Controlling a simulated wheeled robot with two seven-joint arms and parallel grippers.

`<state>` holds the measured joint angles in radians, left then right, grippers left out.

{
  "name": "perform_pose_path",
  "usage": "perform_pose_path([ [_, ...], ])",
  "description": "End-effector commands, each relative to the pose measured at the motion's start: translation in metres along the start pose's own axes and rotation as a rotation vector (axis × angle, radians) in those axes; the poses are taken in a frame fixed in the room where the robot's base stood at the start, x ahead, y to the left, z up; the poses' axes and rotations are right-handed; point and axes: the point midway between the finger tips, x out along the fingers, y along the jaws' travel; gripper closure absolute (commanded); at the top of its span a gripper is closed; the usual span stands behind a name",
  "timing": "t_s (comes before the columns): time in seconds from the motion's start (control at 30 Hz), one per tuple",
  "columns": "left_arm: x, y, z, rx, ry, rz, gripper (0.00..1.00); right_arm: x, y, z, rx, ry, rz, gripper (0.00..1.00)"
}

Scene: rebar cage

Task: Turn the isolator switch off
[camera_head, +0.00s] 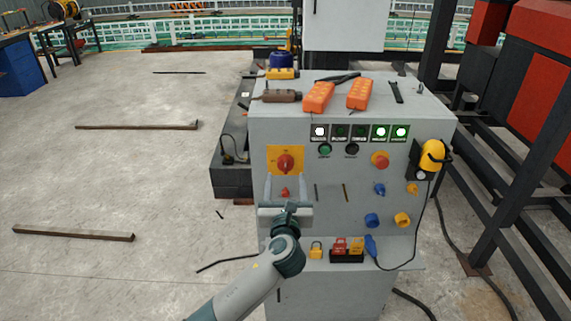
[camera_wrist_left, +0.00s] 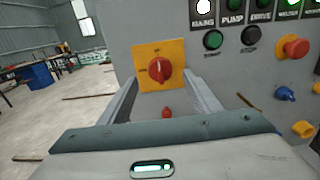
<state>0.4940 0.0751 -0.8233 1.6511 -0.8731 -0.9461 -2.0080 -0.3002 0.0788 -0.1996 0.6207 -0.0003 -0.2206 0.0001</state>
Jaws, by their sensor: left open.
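The isolator switch is a red rotary knob (camera_head: 285,163) on a square orange plate (camera_head: 272,152), at the upper left of the grey panel's front. In the left wrist view the knob (camera_wrist_left: 158,70) looks roughly upright on its plate (camera_wrist_left: 176,49); its small labels are too blurred to read surely. My left gripper (camera_head: 286,180) is open and empty in front of the panel, just below the knob. In the left wrist view its two fingers (camera_wrist_left: 159,88) point at the plate, one towards each side, with the knob between and beyond them. My right gripper is not in view.
Indicator lamps (camera_head: 360,132), with the white one at left lit, sit right of the switch. A red mushroom button (camera_head: 380,160) and blue and yellow knobs are further right. A small red part (camera_wrist_left: 166,113) is below the switch. A ledge holds padlocks (camera_head: 316,250).

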Motion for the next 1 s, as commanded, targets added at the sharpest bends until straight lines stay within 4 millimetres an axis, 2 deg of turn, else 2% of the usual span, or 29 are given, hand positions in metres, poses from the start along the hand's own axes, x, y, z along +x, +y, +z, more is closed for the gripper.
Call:
perform_pose_path([
  [0.2, 0.035, 0.0, 0.002, 0.002, 0.0, 0.001, 0.42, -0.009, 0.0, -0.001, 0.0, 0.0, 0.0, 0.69],
  [0.43, 0.061, 0.0, 0.001, 0.0, 0.0, 0.0, 0.42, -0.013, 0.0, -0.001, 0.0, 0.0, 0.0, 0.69],
  [0.63, 0.071, 0.001, 0.0, 0.0, 0.0, 0.001, 0.42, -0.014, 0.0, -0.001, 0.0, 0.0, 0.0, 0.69],
  [0.93, 0.072, 0.0, 0.0, -0.001, 0.0, 0.0, 0.42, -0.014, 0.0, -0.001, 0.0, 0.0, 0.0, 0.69],
  [0.97, 0.072, 0.0, 0.0, -0.001, 0.0, 0.0, 0.45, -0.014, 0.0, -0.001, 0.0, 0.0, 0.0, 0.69],
  [1.0, 0.072, 0.0, 0.0, -0.001, 0.0, 0.0, 0.54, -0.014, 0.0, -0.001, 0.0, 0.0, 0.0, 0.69],
])
